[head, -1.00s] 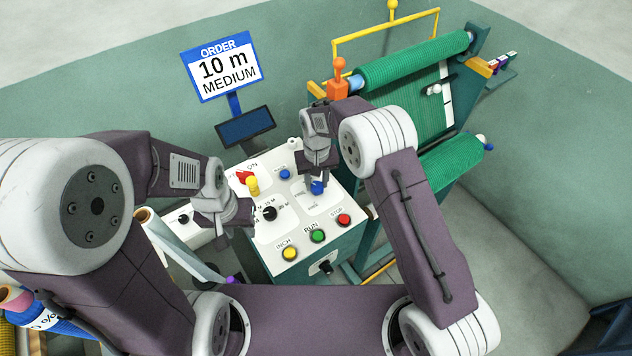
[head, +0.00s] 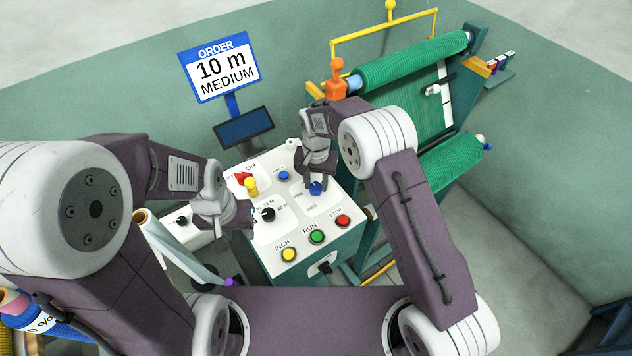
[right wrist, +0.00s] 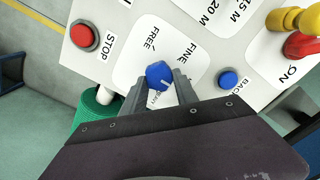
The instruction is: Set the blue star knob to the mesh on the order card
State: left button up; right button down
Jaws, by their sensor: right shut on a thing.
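The order card (head: 218,70) reads "10 m MEDIUM". The blue star knob (head: 316,188) sits on the white top of the control box, and it also shows in the right wrist view (right wrist: 158,74). My right gripper (head: 314,180) reaches down from above and is shut on the knob, with one finger on each side in the wrist view (right wrist: 160,85). The labels FREE and FINE show beyond the knob; another label is mostly hidden by the fingers. I cannot tell where the knob points. My left gripper (head: 246,214) is beside the black length dial (head: 267,214); its fingertips are unclear.
The panel also bears a yellow knob (head: 251,186), a red switch (head: 243,177), a small blue button (head: 283,175), and yellow INCH (head: 289,255), green RUN (head: 317,237) and red STOP (head: 343,221) buttons. A dark screen (head: 244,128) stands behind. Green netting rolls (head: 415,62) are at the right.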

aim_at(316, 186)
jog(key=shift+s+f, duration=0.25)
jog(key=c, duration=0.9)
grip_release()
jog(key=shift+c, duration=0.2)
jog(key=shift+w+r, duration=0.1)
jog(key=shift+r, duration=0.05)
jog(key=shift+r, duration=0.15)
notch_tip(316, 186, up, 9)
jog(key=b, duration=0.1)
